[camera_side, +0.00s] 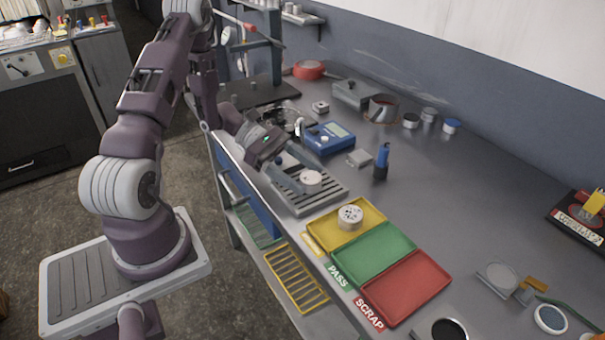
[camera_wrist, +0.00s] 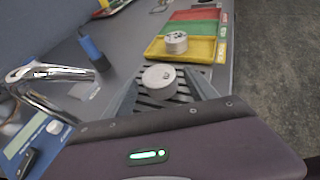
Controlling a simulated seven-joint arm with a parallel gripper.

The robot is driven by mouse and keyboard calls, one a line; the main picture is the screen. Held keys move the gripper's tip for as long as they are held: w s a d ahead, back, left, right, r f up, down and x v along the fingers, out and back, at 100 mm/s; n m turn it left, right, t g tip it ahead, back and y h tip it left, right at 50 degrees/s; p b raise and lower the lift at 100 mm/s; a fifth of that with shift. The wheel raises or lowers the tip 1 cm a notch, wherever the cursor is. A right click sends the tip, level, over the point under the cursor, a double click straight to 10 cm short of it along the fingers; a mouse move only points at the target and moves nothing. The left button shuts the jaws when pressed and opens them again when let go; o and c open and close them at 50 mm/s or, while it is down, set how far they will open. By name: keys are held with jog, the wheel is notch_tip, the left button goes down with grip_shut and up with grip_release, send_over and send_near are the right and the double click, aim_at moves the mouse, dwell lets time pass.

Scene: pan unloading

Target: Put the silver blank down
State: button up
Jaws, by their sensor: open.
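The silver blank (camera_side: 310,177) is a short, round, pale metal piece on the grey slotted plate (camera_side: 322,196). In the wrist view the blank (camera_wrist: 159,75) lies flat, top face up, over the dark slots. My gripper (camera_wrist: 163,86) is open, with one finger on each side of the blank and a visible gap at the sides. In the side view my gripper (camera_side: 303,180) reaches down over the plate from the left. The wrist body hides the near part of the plate in the wrist view.
A yellow tray (camera_side: 323,226) beside the plate holds a round piece with holes (camera_side: 350,216). A green tray (camera_side: 373,254) and red tray (camera_side: 408,290) follow. A blue meter (camera_side: 329,138), a blue upright tool (camera_side: 381,162) and a small grey block (camera_side: 359,158) stand behind.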

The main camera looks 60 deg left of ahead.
jog(key=shift+r, duration=0.2)
jog(key=v, duration=1.1)
jog(key=shift+a, duration=0.15)
jog(key=shift+s+a+r, duration=0.1)
jog(key=shift+s+r, duration=0.05)
jog(key=shift+r, duration=0.05)
jog(key=s+d+r+m+g+y, duration=0.4)
jog(key=d+r+m+g+y, duration=0.2)
jog(key=d+r+m, duration=0.75)
jog(key=s+d+r+m+t+y, duration=0.2)
jog(key=s+d+m+t+y, duration=0.3)
jog(key=s+m, duration=0.5)
jog(key=shift+d+r+t+y, duration=0.3)
jog(key=shift+d+r+y, duration=0.15)
jog(key=shift+d, duration=0.65)
